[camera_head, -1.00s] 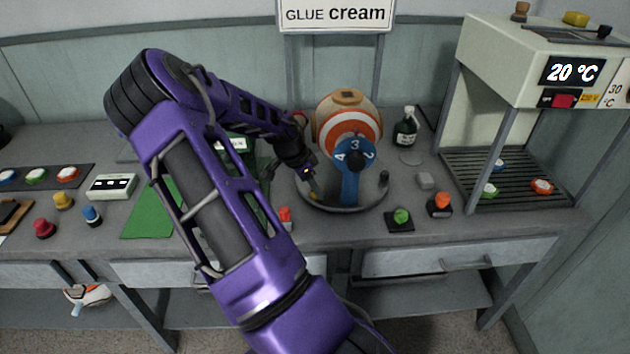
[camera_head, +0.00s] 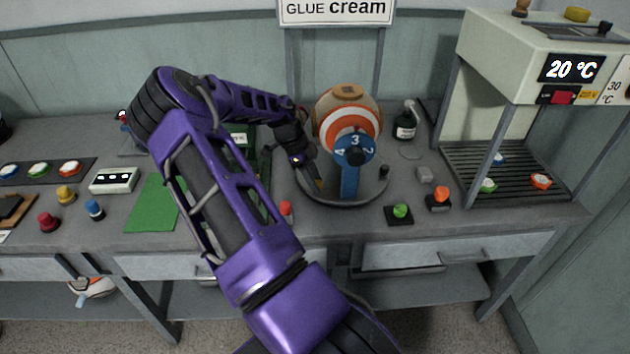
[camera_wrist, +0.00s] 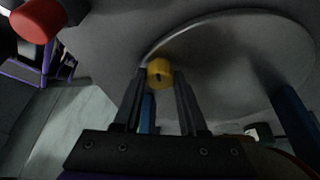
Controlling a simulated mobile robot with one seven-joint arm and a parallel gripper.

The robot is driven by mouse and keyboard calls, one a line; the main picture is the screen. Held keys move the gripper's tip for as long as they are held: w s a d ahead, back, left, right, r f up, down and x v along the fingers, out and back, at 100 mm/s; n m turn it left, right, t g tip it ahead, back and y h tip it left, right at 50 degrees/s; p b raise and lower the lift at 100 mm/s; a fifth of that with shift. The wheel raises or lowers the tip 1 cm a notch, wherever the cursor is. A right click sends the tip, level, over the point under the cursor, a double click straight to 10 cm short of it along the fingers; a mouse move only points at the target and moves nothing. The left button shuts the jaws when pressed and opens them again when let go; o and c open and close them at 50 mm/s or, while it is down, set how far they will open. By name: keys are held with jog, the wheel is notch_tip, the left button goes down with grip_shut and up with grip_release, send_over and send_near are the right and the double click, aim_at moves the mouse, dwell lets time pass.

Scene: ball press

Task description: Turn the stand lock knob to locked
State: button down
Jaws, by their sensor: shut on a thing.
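The stand is a round grey base plate (camera_head: 340,199) with a blue upright (camera_head: 349,183) and a blue numbered dial (camera_head: 354,150). An orange-and-white ball (camera_head: 347,112) sits behind the dial. A small yellow knob (camera_wrist: 160,72) with a dark mark sits at the plate's edge in the wrist view. I take it as the lock knob; its lock setting is not readable. My gripper (camera_wrist: 161,78) is shut on it, one finger on each side. In the head view my gripper (camera_head: 316,182) points down at the plate's left side, and the knob is mostly hidden.
A red button (camera_head: 285,208) stands left of the plate near the table's front edge. A green button (camera_head: 401,211) and an orange button (camera_head: 440,195) stand to the right. A dark bottle (camera_head: 405,122) is behind, and a heater frame (camera_head: 510,150) stands far right.

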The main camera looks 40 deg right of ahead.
dwell(0.3)
jog(key=shift+c, duration=2.3)
grip_release()
